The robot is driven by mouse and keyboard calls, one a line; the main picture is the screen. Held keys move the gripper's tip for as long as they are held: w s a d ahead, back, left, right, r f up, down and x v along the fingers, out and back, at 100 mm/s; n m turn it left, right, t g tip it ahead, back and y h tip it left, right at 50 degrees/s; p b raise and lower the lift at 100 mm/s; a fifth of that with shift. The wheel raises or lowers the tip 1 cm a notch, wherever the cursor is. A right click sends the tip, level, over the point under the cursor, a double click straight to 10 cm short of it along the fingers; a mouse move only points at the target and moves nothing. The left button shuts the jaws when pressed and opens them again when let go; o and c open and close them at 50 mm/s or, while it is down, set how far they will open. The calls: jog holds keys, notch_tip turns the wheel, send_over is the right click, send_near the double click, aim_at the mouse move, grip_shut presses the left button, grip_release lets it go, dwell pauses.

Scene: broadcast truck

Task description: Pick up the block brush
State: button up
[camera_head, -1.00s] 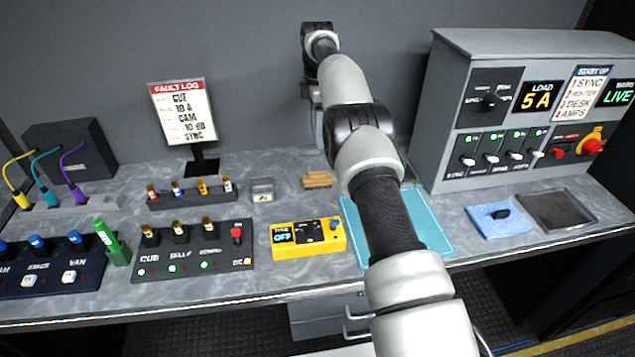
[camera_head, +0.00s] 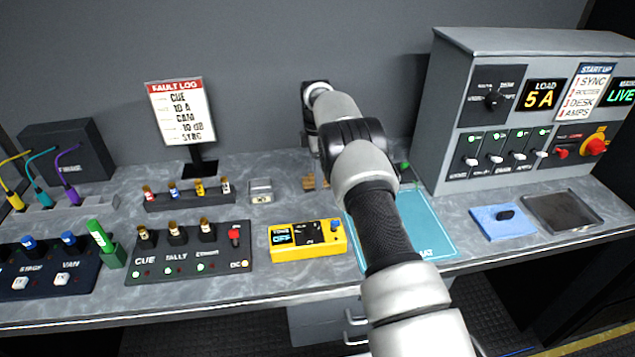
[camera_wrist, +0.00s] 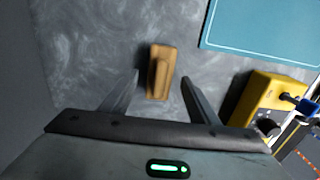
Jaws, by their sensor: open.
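The block brush (camera_wrist: 161,71) is a small tan wooden block lying on the grey marbled desk. In the wrist view it sits just beyond and between the two fingers of my gripper (camera_wrist: 158,90), which are spread apart with nothing held. In the head view the brush (camera_head: 309,183) is partly hidden behind my arm, near the back of the desk. My gripper's fingers are hidden there by the arm.
A teal mat (camera_head: 425,222) lies right of the brush. A yellow tester (camera_head: 306,241) stands in front. A small clear-lidded box (camera_head: 260,191) and a rack of fuses (camera_head: 190,195) are to the left. A grey power cabinet (camera_head: 450,110) stands at right.

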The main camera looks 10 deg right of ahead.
jog(key=shift+f, duration=0.8)
jog(key=c, duration=1.2)
jog(key=shift+o, duration=0.2)
jog(key=shift+r, duration=0.1)
notch_tip(320, 180, up, 10)
jog(key=shift+f, duration=0.1)
jog(key=o, duration=0.3)
jog(key=shift+c, duration=0.8)
jog(key=shift+s, duration=0.1)
